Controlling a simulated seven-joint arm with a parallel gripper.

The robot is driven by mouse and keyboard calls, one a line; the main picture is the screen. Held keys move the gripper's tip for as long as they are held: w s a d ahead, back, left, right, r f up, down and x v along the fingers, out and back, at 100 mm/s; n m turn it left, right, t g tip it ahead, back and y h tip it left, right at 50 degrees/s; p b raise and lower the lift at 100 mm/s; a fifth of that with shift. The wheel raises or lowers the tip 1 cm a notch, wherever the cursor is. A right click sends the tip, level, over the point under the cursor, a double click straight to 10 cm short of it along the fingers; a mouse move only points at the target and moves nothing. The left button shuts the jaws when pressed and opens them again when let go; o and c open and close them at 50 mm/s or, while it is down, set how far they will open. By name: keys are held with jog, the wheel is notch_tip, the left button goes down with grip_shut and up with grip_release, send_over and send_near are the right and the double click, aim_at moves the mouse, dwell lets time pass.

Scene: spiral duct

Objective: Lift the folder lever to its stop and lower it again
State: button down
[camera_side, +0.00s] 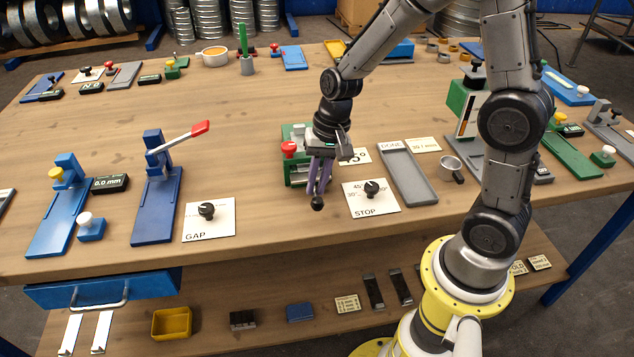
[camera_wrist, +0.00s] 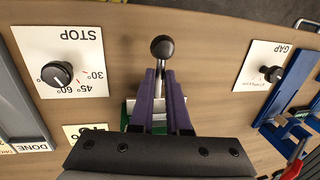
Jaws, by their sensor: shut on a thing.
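The folder (camera_side: 298,170) is a green fixture with a red knob, partly hidden behind my gripper in the side view. Its lever ends in a black ball knob (camera_side: 317,203), which points toward the table's front edge. My gripper (camera_side: 319,186) has its purple fingers closed around the lever just behind the ball. In the wrist view the ball (camera_wrist: 162,47) sticks out past the fingertips (camera_wrist: 160,76), with a bit of the pale lever shaft between them. Most of the folder is hidden by my gripper there.
The STOP dial plate (camera_side: 387,203) is right of the lever, and the GAP dial plate (camera_side: 222,231) is left. A grey DONE tray (camera_side: 408,178) and a metal cup (camera_side: 450,166) stand farther right. A blue fixture with a red-tipped lever (camera_side: 158,205) stands left.

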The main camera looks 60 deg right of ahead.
jog(key=r+g+y, duration=0.1)
jog(key=w+d+r+g+y, duration=0.1)
jog(key=y, duration=0.1)
jog(key=shift+w+d+r+m+g, duration=0.1)
jog(key=shift+r+m+g, duration=0.05)
jog(key=shift+m+g, duration=0.15)
jog(key=shift+w+d+r+g+y, duration=0.45)
jog(key=shift+r+g+y, duration=0.1)
jog(key=shift+g+y, duration=0.35)
jog(key=shift+w+d+r+g+y, duration=0.4)
jog(key=shift+r+g+y, duration=0.1)
jog(key=shift+g+y, duration=0.35)
jog(key=c, duration=0.9)
grip_release()
jog(key=v, duration=1.3)
jog(key=shift+w+d, duration=0.15)
jog(key=shift+d, duration=0.25)
jog(key=shift+a, duration=0.1)
